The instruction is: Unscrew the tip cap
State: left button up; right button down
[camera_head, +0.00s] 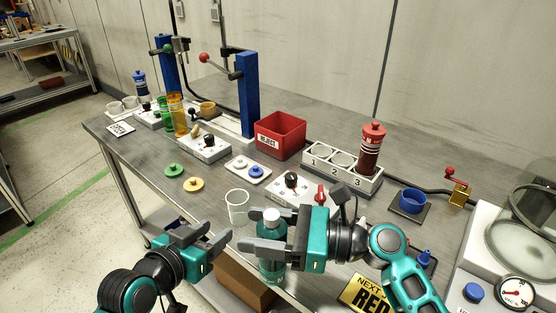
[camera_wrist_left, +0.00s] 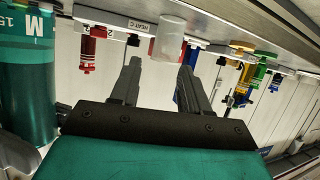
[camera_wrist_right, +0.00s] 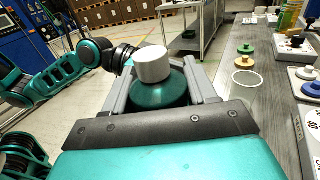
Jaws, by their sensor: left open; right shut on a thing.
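A teal bottle (camera_head: 272,268) with a white cap (camera_head: 272,214) stands upright at the table's front edge. My right gripper (camera_head: 252,234) is shut on the bottle just below the cap. In the right wrist view the white cap (camera_wrist_right: 153,65) sits on the bottle's teal shoulder (camera_wrist_right: 160,93), between the two fingers. My left gripper (camera_head: 212,238) is open and empty, to the left of the bottle and apart from it. In the left wrist view its two fingers (camera_wrist_left: 158,85) have nothing between them. The bottle's lower part is partly hidden by my right gripper in the head view.
A clear cup (camera_head: 237,207) stands just behind the bottle. A control box with a red lever (camera_head: 320,194), a red bin (camera_head: 280,136) and a numbered rack (camera_head: 320,169) holding a red cartridge (camera_head: 370,150) lie behind. Green and yellow discs (camera_head: 193,184) lie left.

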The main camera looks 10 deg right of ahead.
pick_arm(q)
jog(key=w+d+r+m+g+h, duration=0.25)
jog(key=d+r+m, duration=0.45)
jog(key=r, duration=0.5)
notch_tip(320, 180, up, 9)
jog(key=m+g+y, duration=0.9)
jog(key=m+y, duration=0.2)
jog(key=m, duration=0.3)
send_over(277, 213)
jog(key=shift+d+t, duration=0.1)
jog(key=shift+t, duration=0.15)
jog(key=shift+f, duration=0.35)
notch_tip(277, 213, down, 7)
jog(key=shift+f, duration=0.1)
